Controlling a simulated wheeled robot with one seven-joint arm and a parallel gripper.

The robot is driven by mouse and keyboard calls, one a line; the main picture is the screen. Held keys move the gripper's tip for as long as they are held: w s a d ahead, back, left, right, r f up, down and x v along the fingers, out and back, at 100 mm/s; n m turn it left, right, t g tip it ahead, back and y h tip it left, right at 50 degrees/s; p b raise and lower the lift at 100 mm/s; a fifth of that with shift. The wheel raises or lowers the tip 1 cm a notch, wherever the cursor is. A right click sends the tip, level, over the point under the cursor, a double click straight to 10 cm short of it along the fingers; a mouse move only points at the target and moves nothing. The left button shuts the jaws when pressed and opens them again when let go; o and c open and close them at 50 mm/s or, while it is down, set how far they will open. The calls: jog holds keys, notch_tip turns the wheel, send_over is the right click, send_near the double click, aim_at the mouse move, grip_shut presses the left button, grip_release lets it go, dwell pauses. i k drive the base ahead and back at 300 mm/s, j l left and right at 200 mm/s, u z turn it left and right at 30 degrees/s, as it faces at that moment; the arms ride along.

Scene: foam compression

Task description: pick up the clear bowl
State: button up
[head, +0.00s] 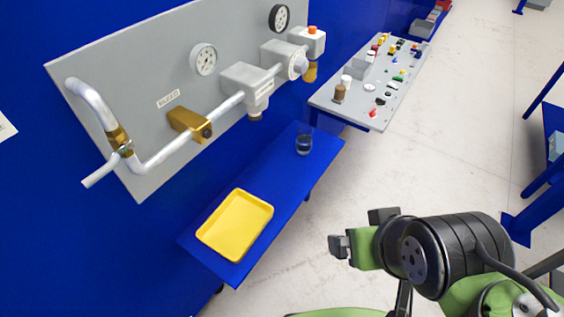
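The clear bowl (304,145) is a small see-through vessel that looks dark against the blue table (285,185). It stands upright near the table's far end in the head view. My gripper (362,230) is at the lower right of the view, in front of and to the right of the table, well apart from the bowl. Its two grey fingers stand apart with nothing seen between them, so it looks open and empty.
A yellow tray (236,224) lies on the table's near end. A grey panel (150,85) with pipes and gauges rises behind the table. A grey table (350,105) with several small parts stands beyond. Open floor (450,150) lies to the right.

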aim_at(304, 132)
jog(key=i+l+u, duration=0.2)
jog(key=u, duration=0.2)
jog(key=i+l+u, duration=0.25)
jog(key=u, duration=0.15)
jog(key=i+l+u, duration=0.25)
jog(key=u, duration=0.2)
jog(key=i+l+u, duration=0.15)
jog(key=l+u, duration=0.25)
jog(key=l, duration=0.1)
